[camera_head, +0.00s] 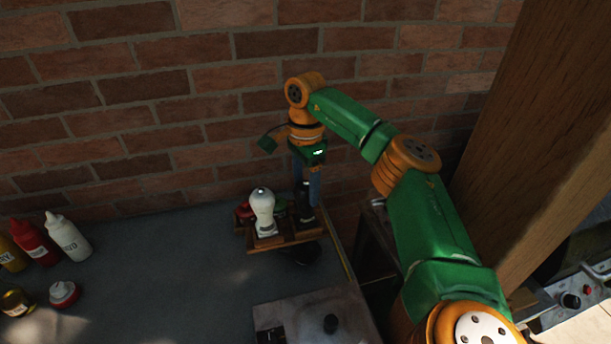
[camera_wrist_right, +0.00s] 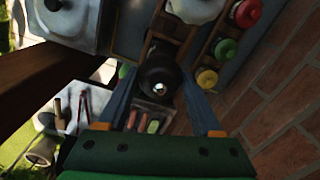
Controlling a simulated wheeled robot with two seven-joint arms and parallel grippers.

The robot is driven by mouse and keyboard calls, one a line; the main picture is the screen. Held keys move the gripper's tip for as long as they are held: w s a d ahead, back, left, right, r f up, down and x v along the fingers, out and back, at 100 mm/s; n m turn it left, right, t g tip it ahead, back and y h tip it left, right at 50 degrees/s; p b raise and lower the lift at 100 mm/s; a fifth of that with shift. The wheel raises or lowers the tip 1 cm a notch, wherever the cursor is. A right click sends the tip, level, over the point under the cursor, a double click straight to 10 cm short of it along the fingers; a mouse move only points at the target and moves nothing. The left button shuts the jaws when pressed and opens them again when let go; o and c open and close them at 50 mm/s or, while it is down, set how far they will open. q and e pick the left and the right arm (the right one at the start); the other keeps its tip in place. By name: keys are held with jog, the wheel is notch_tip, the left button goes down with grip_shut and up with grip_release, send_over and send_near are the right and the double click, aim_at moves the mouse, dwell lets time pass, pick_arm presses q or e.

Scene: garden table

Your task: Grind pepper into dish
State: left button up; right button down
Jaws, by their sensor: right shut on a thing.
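A dark pepper mill (camera_head: 305,207) stands upright in the right part of a wooden caddy (camera_head: 284,241) near the back wall. My right gripper (camera_head: 306,190) is above the caddy with its fingers pointing down, shut on the mill's upper part. In the right wrist view the black mill (camera_wrist_right: 158,82) is seen from above, between the two blue-grey fingers. A dark round thing (camera_head: 301,254) lies by the caddy's front edge; I cannot tell whether it is the dish. My left gripper is out of view.
A white shaker (camera_head: 262,208) and red and green-topped jars (camera_wrist_right: 226,48) share the caddy. Several sauce bottles (camera_head: 68,238) stand at the left. The brick wall is close behind; the table's middle is clear.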

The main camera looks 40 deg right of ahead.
jog(key=n, duration=0.3)
jog(key=shift+w+f+n, duration=0.1)
jog(key=shift+n, duration=0.3)
jog(key=m, duration=1.4)
